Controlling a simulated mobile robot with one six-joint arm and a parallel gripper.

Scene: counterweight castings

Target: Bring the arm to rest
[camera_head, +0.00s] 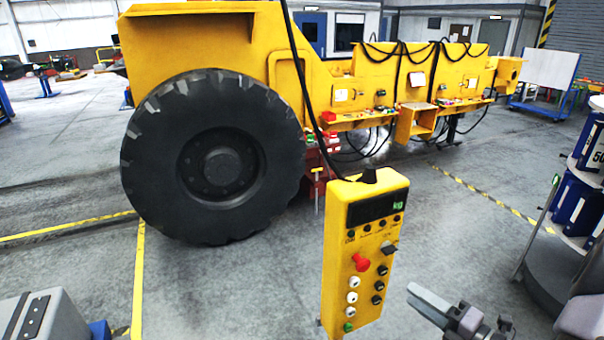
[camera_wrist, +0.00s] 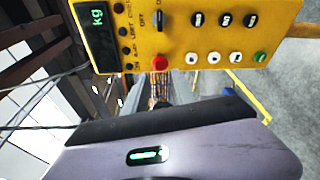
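My gripper (camera_head: 424,296) is low in the head view, just right of the yellow control pendant (camera_head: 342,268). Its two grey fingers point up and left, with a narrow gap between them. In the wrist view the fingertips (camera_wrist: 163,84) also stand apart, and I see nothing held between them. The pendant hangs upright on a black cable, with a display reading "kg", a red button, and several knobs and buttons. It fills the top of the wrist view (camera_wrist: 182,48), close to the fingertips; I cannot tell whether they touch it.
A large yellow machine (camera_head: 190,45) with a big black wheel (camera_head: 265,150) stands behind the pendant. A blue and grey rack (camera_head: 577,205) stands at the right edge. A grey object (camera_head: 40,320) is at the lower left. Grey floor (camera_head: 450,235) between machine and rack is clear.

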